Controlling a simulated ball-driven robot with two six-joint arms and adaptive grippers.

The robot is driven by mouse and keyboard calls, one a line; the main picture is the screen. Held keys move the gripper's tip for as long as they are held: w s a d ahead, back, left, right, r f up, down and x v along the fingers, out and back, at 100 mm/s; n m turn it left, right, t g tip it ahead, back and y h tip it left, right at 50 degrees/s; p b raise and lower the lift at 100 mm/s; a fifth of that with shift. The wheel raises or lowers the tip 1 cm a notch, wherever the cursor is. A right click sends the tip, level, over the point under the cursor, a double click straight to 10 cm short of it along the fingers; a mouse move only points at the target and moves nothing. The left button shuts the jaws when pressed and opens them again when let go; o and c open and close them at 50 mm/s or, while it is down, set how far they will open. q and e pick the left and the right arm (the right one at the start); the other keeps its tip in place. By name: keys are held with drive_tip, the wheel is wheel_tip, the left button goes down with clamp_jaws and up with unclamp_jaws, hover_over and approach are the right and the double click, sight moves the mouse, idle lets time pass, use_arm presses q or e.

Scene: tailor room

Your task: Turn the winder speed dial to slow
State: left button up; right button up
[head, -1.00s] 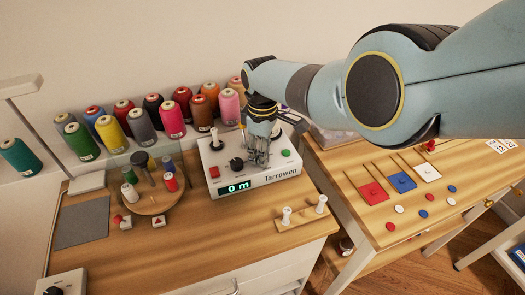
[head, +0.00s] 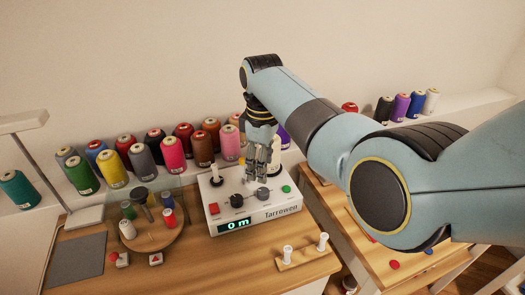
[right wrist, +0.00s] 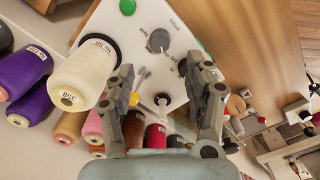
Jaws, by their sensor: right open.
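The winder (head: 250,222) is a white box with a lit display reading 0 m. A grey dial (head: 263,193) is on its top, right of a black knob (head: 237,200). In the right wrist view the grey dial (right wrist: 158,40) has the word "fast" beside it; where it points I cannot tell. My right gripper (head: 262,174) is open and empty, pointing down above the winder, behind and above the grey dial. In the right wrist view its open fingers (right wrist: 160,68) stand either side of the view's middle, with the grey dial beyond and between them, apart. My left gripper is not in view.
A red button (head: 213,209) and a green button (head: 286,188) are on the winder. A white thread cone (right wrist: 82,82) is close beside a finger. Several coloured cones line the back. A wooden peg stand (head: 305,255) is in front; the table front (head: 210,270) is clear.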

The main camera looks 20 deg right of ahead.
drive_tip(key=shift+r, duration=1.85)
